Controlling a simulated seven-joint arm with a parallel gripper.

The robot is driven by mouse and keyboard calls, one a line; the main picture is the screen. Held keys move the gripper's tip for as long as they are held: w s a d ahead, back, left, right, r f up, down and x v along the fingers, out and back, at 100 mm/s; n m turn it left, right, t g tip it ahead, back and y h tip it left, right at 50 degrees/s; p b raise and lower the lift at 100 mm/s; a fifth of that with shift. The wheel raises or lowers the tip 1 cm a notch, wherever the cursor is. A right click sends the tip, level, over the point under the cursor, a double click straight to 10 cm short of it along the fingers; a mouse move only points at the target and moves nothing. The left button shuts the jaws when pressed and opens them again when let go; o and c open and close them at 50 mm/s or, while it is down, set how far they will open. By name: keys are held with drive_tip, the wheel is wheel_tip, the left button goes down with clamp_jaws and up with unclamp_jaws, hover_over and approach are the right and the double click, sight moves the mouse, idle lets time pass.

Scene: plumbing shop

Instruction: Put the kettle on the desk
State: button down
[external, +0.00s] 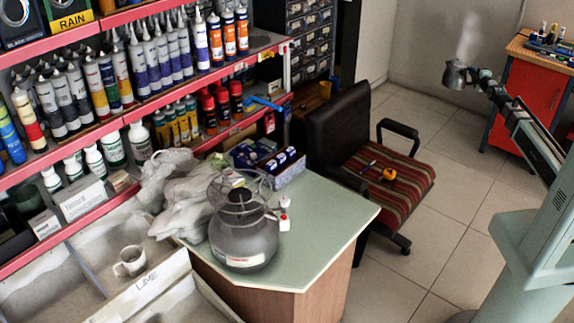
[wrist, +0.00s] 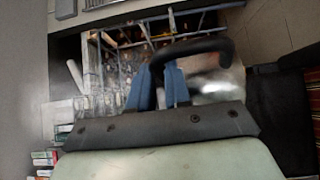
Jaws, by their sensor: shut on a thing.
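A small metal kettle (external: 455,75) is up in the air at the upper right of the external view, with steam rising above it. My gripper (external: 475,75) is at its right side, shut on it. In the wrist view, the blue fingers of my gripper (wrist: 159,88) are at the black kettle handle (wrist: 205,47). The shiny kettle body (wrist: 222,85) shows behind them, partly hidden. The desk (external: 335,208) has a pale green top and wooden sides. It stands at lower centre in the external view, well apart from the kettle.
A grey round vessel with a wire guard (external: 243,245), crumpled bags (external: 185,205) and a box of small packs (external: 275,180) occupy the desk's left and back. Its right part is clear. A striped chair (external: 400,195) stands beside it. A red cabinet (external: 530,100) is at the right.

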drive_tip(key=a+f+n+y, duration=0.2)
drive_tip(key=a+f, duration=0.2)
drive_tip(key=a, duration=1.6)
drive_tip(key=a+f+n+y, duration=0.1)
drive_tip(key=a+f+y, duration=0.25)
drive_tip(key=a, duration=1.65)
drive_tip(key=s+a+f, duration=0.1)
drive_tip(key=s+a, duration=0.3)
drive_tip(key=a, duration=0.5)
drive_tip(key=s+a+f+n+g, duration=0.1)
drive_tip(key=s+a, duration=0.4)
drive_tip(key=a, duration=0.3)
drive_tip(key=s+a+f, duration=0.2)
drive_tip(key=s+a, duration=0.2)
drive_tip(key=a, duration=0.5)
drive_tip(key=s+a+f+n+g+y, duration=0.1)
drive_tip(key=s+a+y, duration=0.1)
drive_tip(key=s+a, duration=1.1)
drive_tip(key=s+a+f+n+y, duration=0.1)
drive_tip(key=s+a, duration=0.9)
drive_tip(key=s, duration=0.8)
wheel_tip(320, 180, down, 10)
drive_tip(key=shift+w+d+r, duration=0.2)
drive_tip(key=shift+w+d, duration=0.05)
drive_tip(key=shift+w, duration=0.05)
drive_tip(key=shift+f, duration=0.15)
